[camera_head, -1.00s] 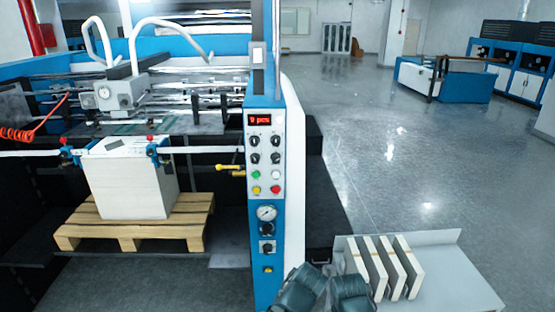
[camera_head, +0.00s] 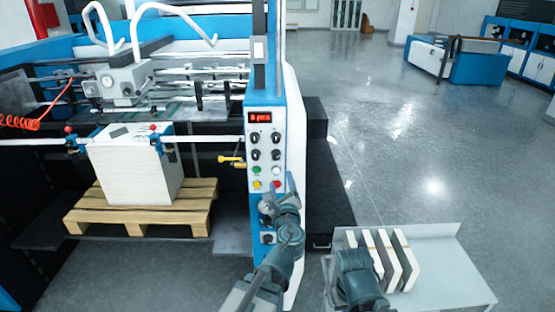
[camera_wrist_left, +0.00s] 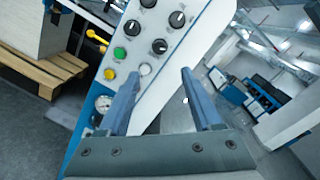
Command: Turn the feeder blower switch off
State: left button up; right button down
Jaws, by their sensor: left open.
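The feeder's control panel (camera_head: 265,150) stands in the middle of the head view, with a red display (camera_head: 260,117) above several black rotary knobs (camera_head: 254,138). The knobs (camera_wrist_left: 159,46) also show at the top of the left wrist view. Their labels are too small to read, so I cannot tell which one is the feeder blower switch. My left gripper (camera_head: 278,192) is in front of the panel's lower part, below the knobs.
Green (camera_head: 257,170) and yellow buttons sit below the knobs. A yellow-handled lever (camera_head: 232,161) juts out left of the panel. A paper stack (camera_head: 135,170) stands on a wooden pallet (camera_head: 140,220).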

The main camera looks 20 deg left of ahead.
aim_at(277, 158)
pick_arm(q)
jog(key=x, duration=1.3)
jog(key=shift+w+a+f, duration=0.1)
jog(key=shift+w, duration=0.1)
grip_shut()
